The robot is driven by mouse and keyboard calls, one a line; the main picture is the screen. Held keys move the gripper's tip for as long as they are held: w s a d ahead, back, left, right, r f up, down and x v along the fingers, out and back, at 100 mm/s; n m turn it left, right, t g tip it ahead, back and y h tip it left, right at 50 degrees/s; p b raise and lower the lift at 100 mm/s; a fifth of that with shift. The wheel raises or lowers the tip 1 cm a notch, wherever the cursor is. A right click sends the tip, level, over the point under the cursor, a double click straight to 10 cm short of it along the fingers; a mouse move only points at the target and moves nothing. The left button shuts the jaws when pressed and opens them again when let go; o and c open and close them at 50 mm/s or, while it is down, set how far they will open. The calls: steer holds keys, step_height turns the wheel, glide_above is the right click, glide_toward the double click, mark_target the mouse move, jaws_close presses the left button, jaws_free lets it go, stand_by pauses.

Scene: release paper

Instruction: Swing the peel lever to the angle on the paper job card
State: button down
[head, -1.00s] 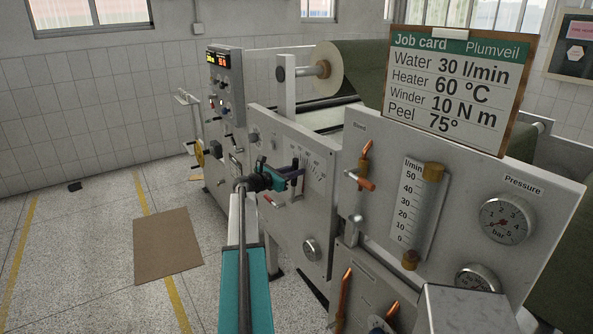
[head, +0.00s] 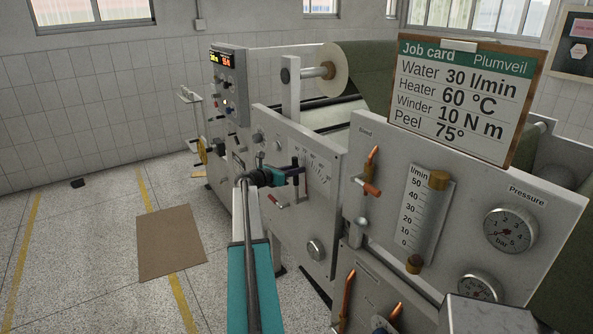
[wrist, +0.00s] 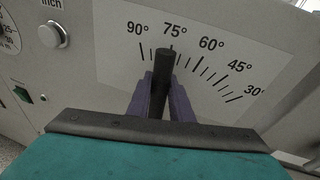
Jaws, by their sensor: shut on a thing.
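The job card (head: 465,98) in the head view reads Peel 75°. The peel lever is a dark bar (wrist: 162,75) in the wrist view, standing in front of a white angle scale (wrist: 215,60) marked from 90° to 30°. Its upper end lies just below the 75° label, close to that mark; the tip hides part of the scale there. My gripper (wrist: 160,108) has its purple fingers on both sides of the lever, shut on it. In the head view my gripper (head: 292,174) is at the scale panel, and the lever's lower part is hard to make out.
A round button (wrist: 52,35) is left of the scale. A brown mat (head: 170,242) lies on open floor at left.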

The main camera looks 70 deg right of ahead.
steer(key=shift+r, duration=0.1)
steer(key=c, duration=1.6)
jaws_free()
steer(key=shift+a, duration=0.1)
steer(key=shift+w+a+b, duration=0.25)
steer(key=shift+a+b, duration=0.1)
steer(key=shift+a, duration=0.2)
steer(key=b+v, duration=0.4)
steer(key=v, duration=0.8)
steer(key=shift+w+a, duration=0.15)
steer(key=shift+w, duration=0.05)
